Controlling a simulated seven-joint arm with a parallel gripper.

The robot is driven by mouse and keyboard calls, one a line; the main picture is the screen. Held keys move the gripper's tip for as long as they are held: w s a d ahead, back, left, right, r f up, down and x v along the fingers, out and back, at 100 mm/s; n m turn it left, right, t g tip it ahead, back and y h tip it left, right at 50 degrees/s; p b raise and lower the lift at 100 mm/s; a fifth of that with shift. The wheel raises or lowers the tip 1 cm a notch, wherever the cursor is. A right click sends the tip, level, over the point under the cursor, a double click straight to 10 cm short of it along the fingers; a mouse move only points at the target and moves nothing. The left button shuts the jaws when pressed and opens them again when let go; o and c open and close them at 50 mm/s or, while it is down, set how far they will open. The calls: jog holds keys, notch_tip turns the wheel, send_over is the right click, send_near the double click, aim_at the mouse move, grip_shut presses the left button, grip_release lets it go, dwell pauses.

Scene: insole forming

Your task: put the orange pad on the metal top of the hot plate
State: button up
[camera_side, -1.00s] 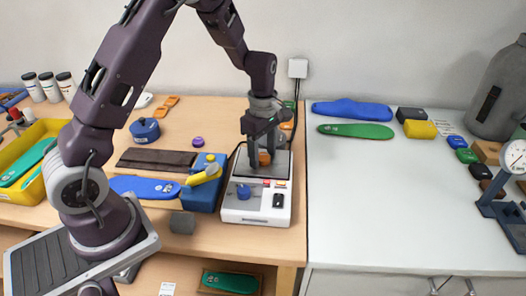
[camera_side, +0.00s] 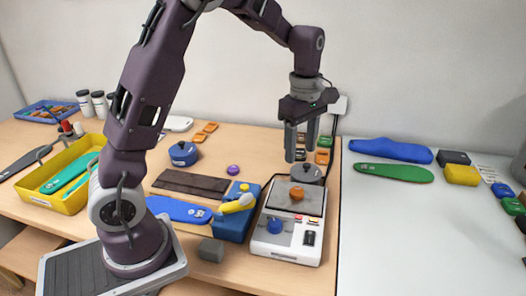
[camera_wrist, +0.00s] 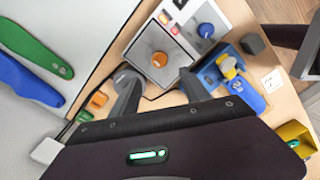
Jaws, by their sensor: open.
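The orange pad (camera_side: 297,193) lies on the metal top (camera_side: 281,200) of the white hot plate (camera_side: 262,245). The pad also shows in the wrist view (camera_wrist: 160,59), resting on the grey metal top (camera_wrist: 142,52), with bare metal around it. My gripper (camera_side: 300,155) is open and empty above the hot plate, clear of the pad. In the wrist view its two fingers (camera_wrist: 160,88) stand apart, with the pad between and beyond them. The hot plate's blue knob (camera_side: 275,225) faces the front.
A blue block (camera_side: 233,222) with a yellow-handled tool (camera_side: 238,204) stands left of the hot plate. A grey round lidded thing (camera_side: 306,174) sits behind it. More orange pieces (camera_side: 322,156) lie farther back. The white table (camera_side: 400,235) at right has clear room in front.

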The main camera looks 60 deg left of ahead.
jog(key=s+d+r+m+t, duration=0.2)
jog(key=s+d+r+m, duration=0.3)
jog(key=s+r+m, duration=0.4)
jog(key=s+d+m+t, duration=0.2)
jog(key=s+m+t, duration=0.1)
jog(key=s+m, duration=0.8)
jog(key=s, duration=0.4)
jog(key=shift+s+d+f+t, duration=0.15)
jog(key=shift+s+d+t, duration=0.15)
jog(key=shift+s+d, duration=0.05)
